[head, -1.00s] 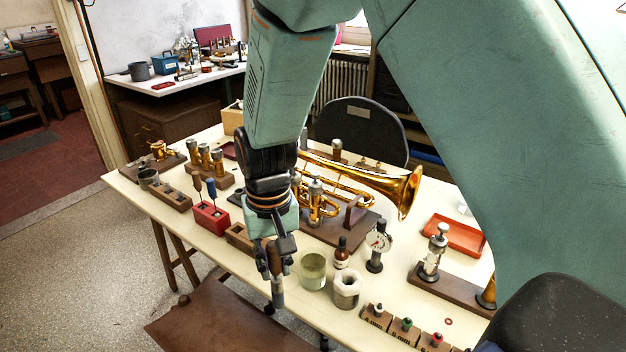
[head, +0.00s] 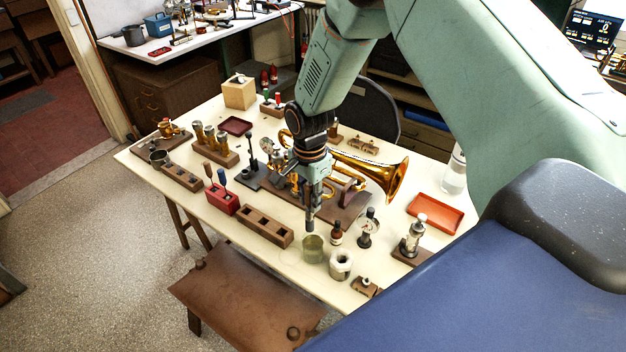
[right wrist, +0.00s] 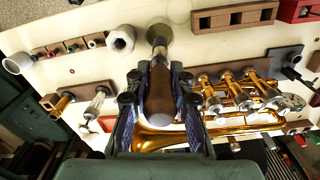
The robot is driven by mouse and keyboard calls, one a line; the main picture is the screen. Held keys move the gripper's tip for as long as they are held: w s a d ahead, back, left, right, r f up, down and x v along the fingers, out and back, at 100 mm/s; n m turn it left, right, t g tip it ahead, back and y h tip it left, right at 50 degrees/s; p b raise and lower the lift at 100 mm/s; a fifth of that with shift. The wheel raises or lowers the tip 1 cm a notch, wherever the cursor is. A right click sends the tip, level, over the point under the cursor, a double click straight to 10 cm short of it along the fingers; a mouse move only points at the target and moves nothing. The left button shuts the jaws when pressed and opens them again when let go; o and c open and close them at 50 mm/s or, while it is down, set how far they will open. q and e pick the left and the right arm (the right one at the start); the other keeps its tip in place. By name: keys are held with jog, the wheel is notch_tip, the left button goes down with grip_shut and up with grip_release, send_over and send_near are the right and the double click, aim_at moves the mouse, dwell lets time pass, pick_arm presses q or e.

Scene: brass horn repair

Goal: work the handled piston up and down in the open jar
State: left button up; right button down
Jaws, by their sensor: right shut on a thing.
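My right gripper (head: 312,198) is shut on the brown handle of the handled piston (head: 310,223), which hangs roughly upright with its grey end down. In the right wrist view, the brown handle (right wrist: 161,95) lies between the two fingers, with the metal end pointing away. The open jar (head: 313,250), greenish glass, stands on the table just below the piston; it also shows in the right wrist view (right wrist: 187,36). The piston's lower end is at or just above the jar's rim; I cannot tell whether it is inside. My left gripper is not in view.
A white nut-shaped pot (head: 340,264) stands close to the right of the jar. A wooden block with slots (head: 264,227) is to the left. The brass horn (head: 372,174) lies behind my gripper.

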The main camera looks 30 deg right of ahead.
jog(key=shift+d+r+m, duration=0.15)
jog(key=shift+d+m, duration=0.15)
jog(key=shift+d, duration=0.05)
notch_tip(320, 180, down, 4)
jog(key=b, duration=0.3)
jog(key=shift+r, duration=0.15)
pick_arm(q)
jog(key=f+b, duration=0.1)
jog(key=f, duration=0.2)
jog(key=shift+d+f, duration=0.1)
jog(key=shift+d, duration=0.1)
pick_arm(e)
jog(key=shift+w+d+f, duration=0.1)
jog(key=shift+d+f, duration=0.2)
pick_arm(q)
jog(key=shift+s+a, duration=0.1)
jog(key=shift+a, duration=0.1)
pick_arm(e)
jog(key=shift+a+r, duration=0.15)
jog(key=shift+a, duration=0.1)
